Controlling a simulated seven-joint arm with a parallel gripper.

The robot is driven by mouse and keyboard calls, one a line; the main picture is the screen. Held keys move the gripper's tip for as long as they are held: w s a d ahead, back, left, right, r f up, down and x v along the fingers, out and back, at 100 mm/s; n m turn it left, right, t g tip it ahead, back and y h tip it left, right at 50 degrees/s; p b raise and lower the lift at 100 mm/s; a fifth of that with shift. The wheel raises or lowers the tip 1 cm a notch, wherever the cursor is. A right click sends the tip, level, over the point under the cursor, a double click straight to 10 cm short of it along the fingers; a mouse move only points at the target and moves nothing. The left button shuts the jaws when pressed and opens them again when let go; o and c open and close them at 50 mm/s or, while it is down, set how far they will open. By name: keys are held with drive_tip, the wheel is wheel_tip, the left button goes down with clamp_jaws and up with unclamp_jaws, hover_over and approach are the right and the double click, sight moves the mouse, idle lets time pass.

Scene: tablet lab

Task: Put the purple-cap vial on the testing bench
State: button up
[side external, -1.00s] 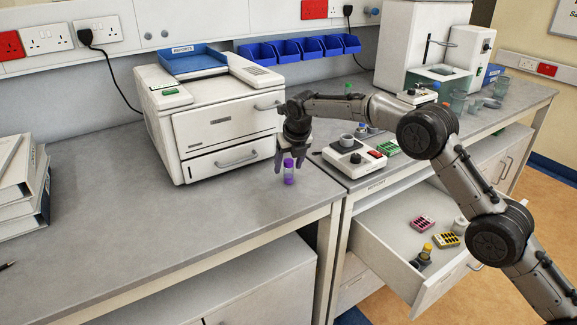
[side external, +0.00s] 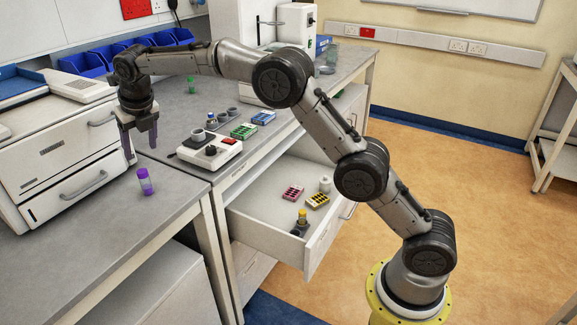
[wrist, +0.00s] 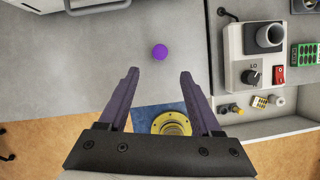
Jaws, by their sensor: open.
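The purple-cap vial (side external: 145,181) stands upright on the grey left bench (side external: 105,214), close to the bench's right edge and beside the white drawer unit. In the wrist view its round purple cap (wrist: 160,52) shows from above, just beyond the gap between the fingertips. My gripper (side external: 141,150) is open and empty, pointing down, with its fingertips above and behind the vial, apart from it. Both fingers also show spread in the wrist view (wrist: 159,72). No label on either bench can be read.
A white drawer unit (side external: 62,150) stands left of my gripper. The right bench holds a white mixer-like device (side external: 210,150), a green rack (side external: 244,131) and a blue rack (side external: 264,117). An open drawer (side external: 262,205) below holds racks and vials. The left bench's front is clear.

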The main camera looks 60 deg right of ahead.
drive_tip(key=s+d+r+m, duration=0.3)
drive_tip(key=s+r+m, duration=0.3)
drive_tip(key=s, duration=0.4)
drive_tip(key=s+d+r+m, duration=0.2)
drive_tip(key=s+r+m, duration=0.3)
drive_tip(key=s+m, duration=0.5)
drive_tip(key=s+d+f+m, duration=0.1)
drive_tip(key=s+f+m, duration=0.3)
drive_tip(key=s+m, duration=0.4)
drive_tip(key=s+d+f+m+t, duration=0.1)
drive_tip(key=s+f+m, duration=0.4)
drive_tip(key=s, duration=1.4)
drive_tip(key=m, duration=0.4)
drive_tip(key=shift+d+m+y, duration=0.2)
drive_tip(key=shift+m+y, duration=0.1)
drive_tip(key=shift+y, duration=0.1)
